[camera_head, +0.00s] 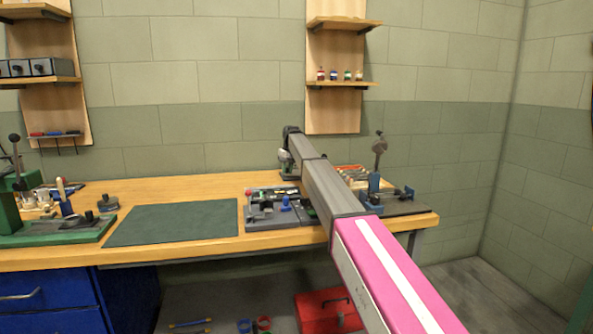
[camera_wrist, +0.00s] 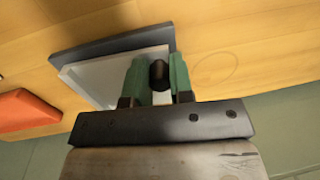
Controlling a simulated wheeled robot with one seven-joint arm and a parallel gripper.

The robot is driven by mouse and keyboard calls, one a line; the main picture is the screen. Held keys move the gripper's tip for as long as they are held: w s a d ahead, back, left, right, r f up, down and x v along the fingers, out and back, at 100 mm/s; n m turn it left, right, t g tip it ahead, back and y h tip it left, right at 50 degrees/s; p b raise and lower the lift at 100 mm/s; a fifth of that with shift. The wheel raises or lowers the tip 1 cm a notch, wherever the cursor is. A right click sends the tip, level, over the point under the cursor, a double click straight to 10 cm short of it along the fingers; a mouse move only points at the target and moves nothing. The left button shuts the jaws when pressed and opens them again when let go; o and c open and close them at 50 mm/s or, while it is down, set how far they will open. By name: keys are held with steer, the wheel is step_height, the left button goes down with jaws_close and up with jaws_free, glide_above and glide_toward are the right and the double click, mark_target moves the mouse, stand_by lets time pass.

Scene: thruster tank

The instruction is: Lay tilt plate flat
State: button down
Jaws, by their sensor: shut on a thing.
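In the wrist view, the two green fingers of my gripper (camera_wrist: 157,82) are closed around a dark round knob (camera_wrist: 158,73). A pale grey plate (camera_wrist: 90,78) lies behind the fingers, with a dark grey slab (camera_wrist: 110,47) along its far edge; this looks like the tilt plate. My fingers hide part of it, and I cannot tell its tilt angle. In the head view, my gripper (camera_head: 286,162) points down at the back of the bench, and my own arm hides most of what is beside it.
The wooden bench (camera_head: 165,190) bears a green mat (camera_head: 175,222), a grey tool tray (camera_head: 262,212) and a clamp stand (camera_head: 378,160) right of my arm. An orange-red object (camera_wrist: 27,112) shows left in the wrist view. A red toolbox (camera_head: 328,312) sits below.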

steer(key=shift+f, duration=0.3)
steer(key=shift+f+h, duration=0.25)
steer(key=shift+h, duration=0.25)
steer(key=c, duration=1.1)
jaws_free()
steer(key=shift+r, duration=0.15)
steer(key=shift+a+r, duration=0.15)
steer(key=shift+r, duration=3.25)
